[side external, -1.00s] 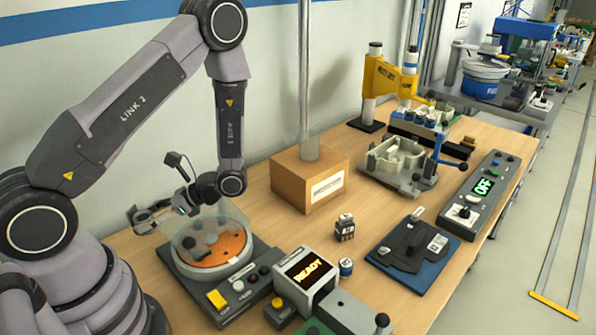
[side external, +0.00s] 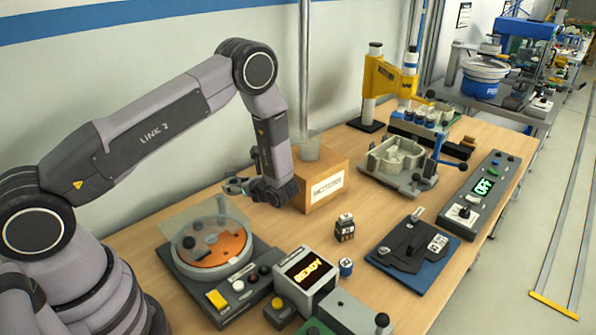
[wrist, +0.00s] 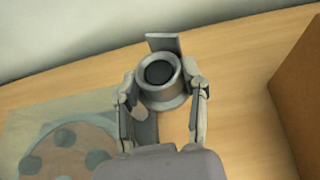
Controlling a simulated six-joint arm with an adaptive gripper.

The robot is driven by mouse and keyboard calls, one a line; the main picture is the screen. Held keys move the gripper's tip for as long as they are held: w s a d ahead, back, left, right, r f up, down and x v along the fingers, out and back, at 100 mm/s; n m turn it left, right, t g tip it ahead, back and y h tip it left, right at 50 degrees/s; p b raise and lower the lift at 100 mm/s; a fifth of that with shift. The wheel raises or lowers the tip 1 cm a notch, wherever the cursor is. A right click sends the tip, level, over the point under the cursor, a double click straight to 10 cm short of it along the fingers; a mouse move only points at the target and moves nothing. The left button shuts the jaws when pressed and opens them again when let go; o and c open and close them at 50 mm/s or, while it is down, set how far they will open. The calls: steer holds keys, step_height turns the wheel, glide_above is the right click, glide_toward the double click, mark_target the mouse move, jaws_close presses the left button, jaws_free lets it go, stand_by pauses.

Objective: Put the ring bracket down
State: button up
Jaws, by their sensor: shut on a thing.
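The ring bracket (wrist: 145,95) is a grey round collar with a dark centre and a flat upright plate at its far side. My gripper (wrist: 162,88) is shut on it, with one finger on each side of the collar in the wrist view. In the side external view my gripper (side external: 238,186) is behind the round disc unit and left of the cardboard box. The bracket is small and partly hidden by the gripper there. The wooden table (wrist: 235,90) lies below the bracket. I cannot tell whether they touch.
The cardboard box (side external: 322,190) stands close to the right of my wrist, with a clear tube and a pole rising there. The disc unit (side external: 217,290) with an orange disc (side external: 228,246) and clear cover stands in front. Bare table lies between them.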

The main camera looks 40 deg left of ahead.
glide_above(247, 207)
steer(key=f, duration=0.4)
steer(key=shift+s+f, duration=0.2)
steer(key=shift+w+f, duration=0.2)
steer(key=shift+f, duration=1.6)
steer(key=shift+f, duration=0.15)
steer(key=o, duration=1.2)
